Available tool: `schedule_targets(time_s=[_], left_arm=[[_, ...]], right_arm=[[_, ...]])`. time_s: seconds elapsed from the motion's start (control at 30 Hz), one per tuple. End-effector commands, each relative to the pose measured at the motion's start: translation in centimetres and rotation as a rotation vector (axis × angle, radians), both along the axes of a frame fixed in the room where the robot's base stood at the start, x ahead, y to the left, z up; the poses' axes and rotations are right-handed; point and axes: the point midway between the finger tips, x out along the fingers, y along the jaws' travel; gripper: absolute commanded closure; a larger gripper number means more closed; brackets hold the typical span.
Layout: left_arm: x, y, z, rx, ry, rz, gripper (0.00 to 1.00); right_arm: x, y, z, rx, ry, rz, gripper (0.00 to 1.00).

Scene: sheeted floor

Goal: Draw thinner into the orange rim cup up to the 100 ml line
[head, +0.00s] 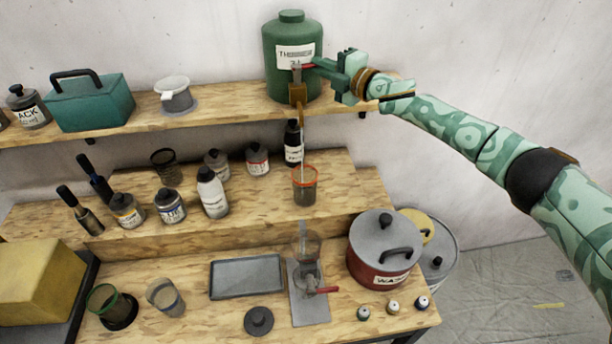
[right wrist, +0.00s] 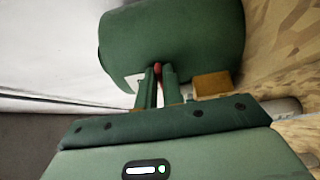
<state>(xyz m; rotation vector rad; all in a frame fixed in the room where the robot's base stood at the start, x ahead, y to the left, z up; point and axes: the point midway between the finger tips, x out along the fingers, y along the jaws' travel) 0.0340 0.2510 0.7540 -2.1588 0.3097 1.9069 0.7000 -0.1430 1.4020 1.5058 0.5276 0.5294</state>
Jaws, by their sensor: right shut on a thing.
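A green thinner drum (head: 290,30) with a white label stands on the upper shelf. Its brass tap (head: 298,94) points down at the front. My right gripper (head: 318,65) is shut on the red tap lever (head: 304,67); in the right wrist view the lever (right wrist: 157,68) shows between the fingers (right wrist: 157,85). A thin pale stream runs from the tap down to the orange rim cup (head: 305,187). The cup stands upright on the raised step below, see-through and greyish; its liquid level against the lines is too small to read. My left gripper is out of view.
A black bottle (head: 293,145) stands just behind the cup, and several grey bottles and jars are to its left. Below are a glass vessel with a red tap (head: 320,291), a red-brown pot (head: 382,262) and a grey tray (head: 247,277). A teal box (head: 90,103) sits on the shelf.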

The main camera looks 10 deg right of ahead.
Motion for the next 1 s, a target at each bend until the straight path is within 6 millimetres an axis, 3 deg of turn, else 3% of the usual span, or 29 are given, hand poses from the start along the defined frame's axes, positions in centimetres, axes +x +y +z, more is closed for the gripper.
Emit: schedule_targets(time_s=[1.0], left_arm=[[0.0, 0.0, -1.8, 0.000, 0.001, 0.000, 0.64]], right_arm=[[0.6, 0.2, 0.8, 0.008, -0.013, 0.080, 1.00]])
